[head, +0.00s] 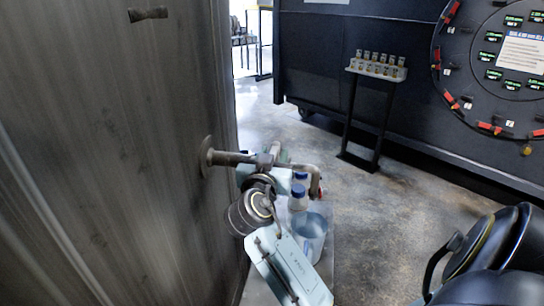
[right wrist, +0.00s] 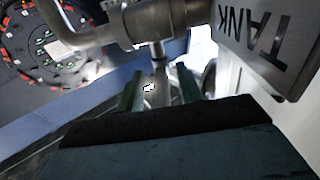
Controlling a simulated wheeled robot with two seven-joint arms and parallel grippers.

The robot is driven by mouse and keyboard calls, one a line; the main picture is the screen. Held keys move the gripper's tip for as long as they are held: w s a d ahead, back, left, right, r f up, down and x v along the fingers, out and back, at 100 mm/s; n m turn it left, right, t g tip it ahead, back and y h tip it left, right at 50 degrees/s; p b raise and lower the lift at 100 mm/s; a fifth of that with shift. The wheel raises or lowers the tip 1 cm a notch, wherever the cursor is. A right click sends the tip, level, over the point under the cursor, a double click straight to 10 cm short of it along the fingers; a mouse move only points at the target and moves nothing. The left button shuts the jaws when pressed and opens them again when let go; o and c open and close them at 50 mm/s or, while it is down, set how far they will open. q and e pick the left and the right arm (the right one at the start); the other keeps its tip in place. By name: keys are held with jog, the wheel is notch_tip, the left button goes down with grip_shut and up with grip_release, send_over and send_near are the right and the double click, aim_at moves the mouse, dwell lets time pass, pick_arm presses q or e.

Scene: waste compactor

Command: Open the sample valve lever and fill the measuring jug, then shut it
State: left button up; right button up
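The sample pipe (head: 235,158) comes out of the tank wall at a round flange and ends in a down-turned spout (head: 316,185). My right gripper (head: 262,180) is at the valve, partly hidden by its own wrist. In the right wrist view its two greenish fingers (right wrist: 160,90) are apart, with the metal valve lever (right wrist: 159,70) between them and gaps visible on both sides. The translucent bluish measuring jug (head: 311,240) stands below the spout, partly hidden by my arm; its fill level is unclear. My left gripper is not in view.
Bottles with blue caps (head: 298,197) stand behind the jug. The tank (head: 120,160) fills the left side. A stand with small sample jars (head: 377,70) and a dark panel with a round dial (head: 500,60) are farther back. Open floor (head: 390,220) lies to the right.

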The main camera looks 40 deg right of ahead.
jog(key=shift+s+a, duration=0.2)
jog(key=shift+a, duration=0.25)
jog(key=b+v, duration=0.2)
jog(key=v, duration=1)
jog(key=shift+s+a, duration=0.15)
jog(key=shift+a, duration=0.05)
